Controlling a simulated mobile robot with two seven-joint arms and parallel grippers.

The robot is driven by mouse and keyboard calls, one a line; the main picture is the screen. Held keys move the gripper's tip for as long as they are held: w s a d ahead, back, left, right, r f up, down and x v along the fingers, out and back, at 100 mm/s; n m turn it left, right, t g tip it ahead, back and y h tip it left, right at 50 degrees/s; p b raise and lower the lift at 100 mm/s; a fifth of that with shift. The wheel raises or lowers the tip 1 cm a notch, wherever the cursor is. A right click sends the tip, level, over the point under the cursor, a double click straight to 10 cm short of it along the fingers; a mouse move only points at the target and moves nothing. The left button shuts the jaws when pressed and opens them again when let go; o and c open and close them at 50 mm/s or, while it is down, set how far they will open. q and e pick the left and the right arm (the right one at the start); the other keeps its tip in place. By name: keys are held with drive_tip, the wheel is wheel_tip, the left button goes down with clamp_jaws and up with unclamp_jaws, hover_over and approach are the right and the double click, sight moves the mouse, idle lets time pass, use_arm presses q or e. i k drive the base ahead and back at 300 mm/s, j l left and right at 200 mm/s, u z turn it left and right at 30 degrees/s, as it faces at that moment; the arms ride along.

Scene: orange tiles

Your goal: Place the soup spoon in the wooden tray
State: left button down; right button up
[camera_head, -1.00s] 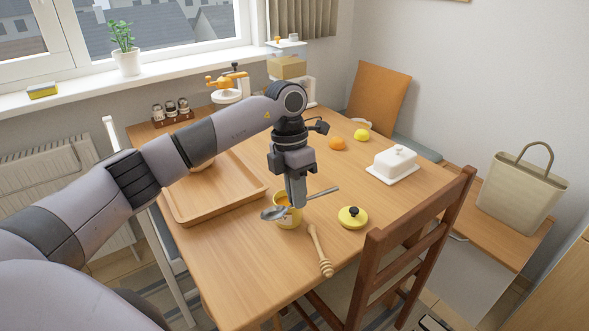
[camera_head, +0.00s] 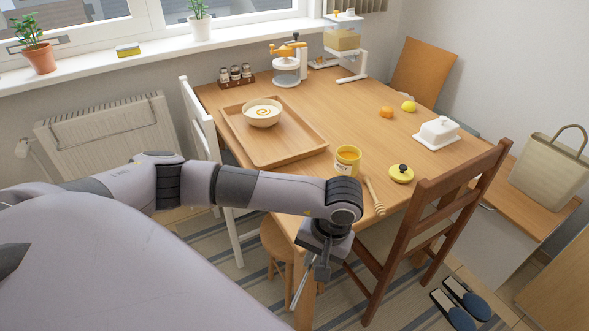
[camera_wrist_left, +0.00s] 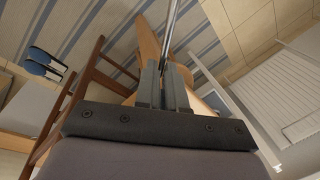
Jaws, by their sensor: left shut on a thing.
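The soup spoon (camera_head: 299,291) is a thin metal piece held in my left gripper (camera_head: 321,276). It hangs steeply tilted in front of the table's near edge, above the floor. In the left wrist view the spoon's shaft (camera_wrist_left: 172,32) runs up from between the shut fingers (camera_wrist_left: 163,86); its bowl cannot be made out. The wooden tray (camera_head: 290,137) lies on the table's left part, beyond and apart from my gripper. A bowl of soup (camera_head: 262,113) stands in the tray's far left part. My right gripper is not in view.
A yellow jar (camera_head: 347,162), honey dipper (camera_head: 374,195) and yellow lid (camera_head: 401,174) are right of the tray. A brown chair (camera_head: 432,214) stands at the right, a white chair (camera_head: 205,125) at the left, a stool (camera_head: 275,240) below. The tray's near half is clear.

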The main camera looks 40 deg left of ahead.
sight(281, 146)
drive_tip(key=z, duration=0.65)
drive_tip(key=k+j+z, duration=0.1)
drive_tip(key=j+z, duration=0.2)
drive_tip(key=k+j+z, duration=0.45)
drive_tip(key=j, duration=0.2)
drive_tip(key=k+j+z, duration=0.15)
drive_tip(key=j, duration=0.25)
drive_tip(key=k+j+z, duration=0.2)
drive_tip(key=j, duration=0.2)
drive_tip(key=k+j, duration=0.7)
drive_tip(key=j, duration=0.2)
